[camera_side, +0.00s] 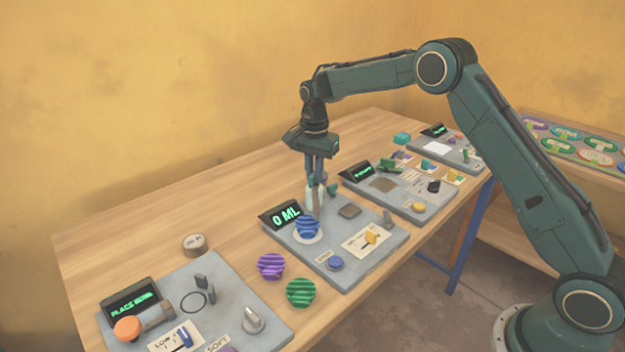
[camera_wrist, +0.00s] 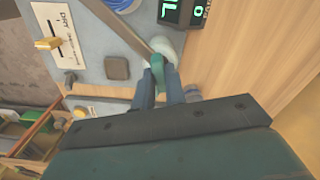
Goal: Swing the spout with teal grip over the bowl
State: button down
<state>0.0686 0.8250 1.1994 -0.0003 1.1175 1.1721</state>
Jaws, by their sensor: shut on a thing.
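In the side view the spout (camera_side: 317,205) is a narrow grey-brown bar by a pale rounded post (camera_side: 309,197). My gripper (camera_side: 318,182) points down at its back end. In the wrist view my gripper (camera_wrist: 160,80) is shut on the teal grip (camera_wrist: 158,70), and the spout (camera_wrist: 118,26) runs from the pale post (camera_wrist: 168,46) to the upper left. The blue ridged bowl (camera_side: 307,227) stands on a pale disc in front of the post. Its edge shows at the top of the wrist view (camera_wrist: 122,4), beside the bar; exact overlap is unclear.
A display reading 0 ML (camera_side: 285,216) stands left of the post. A dark square pad (camera_side: 349,211), an orange-yellow slider (camera_side: 371,237) and a blue button (camera_side: 335,263) share the grey panel. Purple (camera_side: 271,266) and green bowls (camera_side: 300,292) sit off its front left.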

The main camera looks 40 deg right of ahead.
jog(key=shift+m, duration=1.1)
jog(key=c, duration=1.4)
grip_release()
jog(key=shift+c, duration=0.2)
jog(key=shift+r, duration=0.2)
notch_tip(320, 180, up, 14)
jog(key=shift+f, duration=0.25)
jog(key=shift+r, duration=0.1)
